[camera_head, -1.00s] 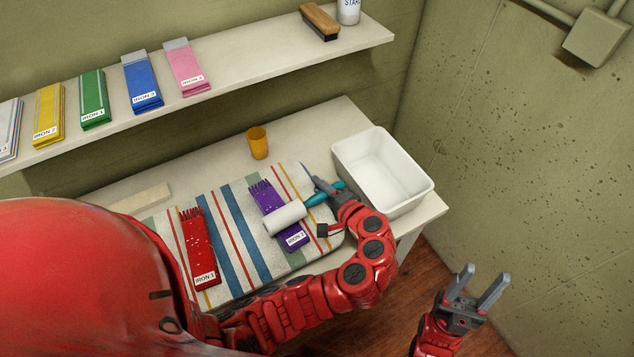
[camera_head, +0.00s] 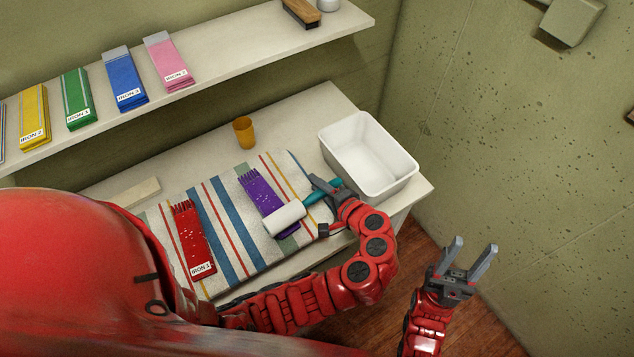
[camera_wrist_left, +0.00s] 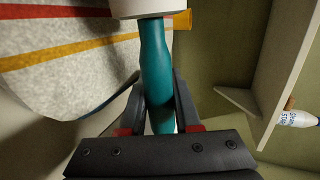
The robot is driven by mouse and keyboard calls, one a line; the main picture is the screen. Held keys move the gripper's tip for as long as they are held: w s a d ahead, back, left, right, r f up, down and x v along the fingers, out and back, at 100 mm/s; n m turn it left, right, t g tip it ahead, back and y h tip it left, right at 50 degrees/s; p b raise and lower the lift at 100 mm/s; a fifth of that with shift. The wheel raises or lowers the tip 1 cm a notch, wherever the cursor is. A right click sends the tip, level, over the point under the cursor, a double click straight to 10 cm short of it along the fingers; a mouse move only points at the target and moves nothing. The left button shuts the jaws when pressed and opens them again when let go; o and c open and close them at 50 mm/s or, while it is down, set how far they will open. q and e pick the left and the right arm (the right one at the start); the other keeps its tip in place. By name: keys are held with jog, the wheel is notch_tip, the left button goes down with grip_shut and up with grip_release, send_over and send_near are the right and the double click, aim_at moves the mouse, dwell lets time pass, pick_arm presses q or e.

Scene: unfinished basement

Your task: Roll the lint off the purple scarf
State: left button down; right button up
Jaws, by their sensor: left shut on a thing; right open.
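The purple scarf (camera_head: 256,188) lies flat on the striped cloth, its fringe pointing to the back. A few tiny pale specks seem to show on it. My left gripper (camera_head: 328,190) is shut on the teal handle of the lint roller (camera_head: 285,217). The white roller head lies across the scarf's near end and hides most of its label; whether it presses on the cloth I cannot tell. In the left wrist view the teal handle (camera_wrist_left: 157,75) sits between the fingers. My right gripper (camera_head: 468,262) is open and empty, off the table's right side.
A red scarf (camera_head: 193,235) with white specks lies left on the striped cloth (camera_head: 225,225). A white bin (camera_head: 352,170) stands right of the roller, an orange cup (camera_head: 244,132) behind. A shelf (camera_head: 215,68) holds folded scarves and a brush (camera_head: 301,13).

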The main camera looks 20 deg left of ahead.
pick_arm(q)
jog(key=shift+w+a, duration=0.1)
jog(key=shift+w+a, duration=1.5)
jog(key=shift+a, duration=0.65)
jog(key=shift+w+a, duration=1.5)
jog(key=shift+a, duration=0.65)
jog(key=shift+w+a, duration=1.5)
jog(key=shift+a, duration=0.65)
jog(key=shift+p, duration=0.3)
notch_tip(320, 180, up, 8)
jog(key=p, duration=0.4)
jog(key=shift+p, duration=0.4)
